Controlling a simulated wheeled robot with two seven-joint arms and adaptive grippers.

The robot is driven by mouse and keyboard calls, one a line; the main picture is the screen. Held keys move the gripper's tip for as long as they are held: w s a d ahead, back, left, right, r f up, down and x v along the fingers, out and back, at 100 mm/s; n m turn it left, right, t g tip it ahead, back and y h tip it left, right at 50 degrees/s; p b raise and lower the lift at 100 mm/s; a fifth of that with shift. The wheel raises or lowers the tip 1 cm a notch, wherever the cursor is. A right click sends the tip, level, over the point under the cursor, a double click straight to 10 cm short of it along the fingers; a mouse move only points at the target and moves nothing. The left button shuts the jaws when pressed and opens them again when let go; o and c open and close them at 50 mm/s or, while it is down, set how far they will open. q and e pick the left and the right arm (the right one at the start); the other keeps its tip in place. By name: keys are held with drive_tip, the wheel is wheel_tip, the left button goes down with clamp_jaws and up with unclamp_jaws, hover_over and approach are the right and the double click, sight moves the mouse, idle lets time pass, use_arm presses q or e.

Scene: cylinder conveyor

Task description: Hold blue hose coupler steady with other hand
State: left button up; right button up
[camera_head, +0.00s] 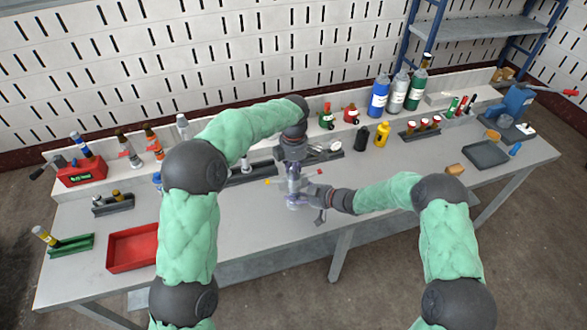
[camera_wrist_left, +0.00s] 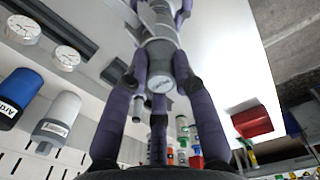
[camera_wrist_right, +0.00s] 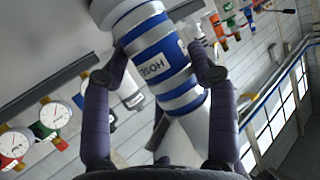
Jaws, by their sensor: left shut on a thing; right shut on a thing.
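My left gripper (camera_wrist_left: 158,80) is shut on a grey cylindrical fitting (camera_wrist_left: 160,52) in the left wrist view. I cannot tell whether this is part of the same coupler. In the head view, my left gripper (camera_head: 294,185) points down over the mid table, and my right gripper (camera_head: 302,200) reaches in just below it. The fingers hide much of the held parts there.
Behind the grippers lies a dark rail with gauges (camera_head: 320,150). A red tray (camera_head: 132,247) is at left, and a dark tray (camera_head: 485,154) at right. Blue, white and green bottles (camera_head: 378,98) stand at the back. The bench front (camera_head: 250,235) is clear.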

use_arm(q)
drive_tip(key=shift+r, duration=0.3)
clamp_jaws()
use_arm(e)
drive_tip(key=shift+s+f, duration=0.15)
drive_tip(key=shift+f, duration=0.1)
use_arm(q)
drive_tip(key=shift+r, duration=0.4)
drive_tip(key=shift+r, duration=0.15)
drive_tip(key=shift+r, duration=0.4)
drive_tip(key=shift+r, duration=0.1)
drive_tip(key=shift+r, duration=0.5)
wheel_tip(320, 180, up, 8)
drive_tip(key=shift+f, duration=0.25)
idle(0.6)
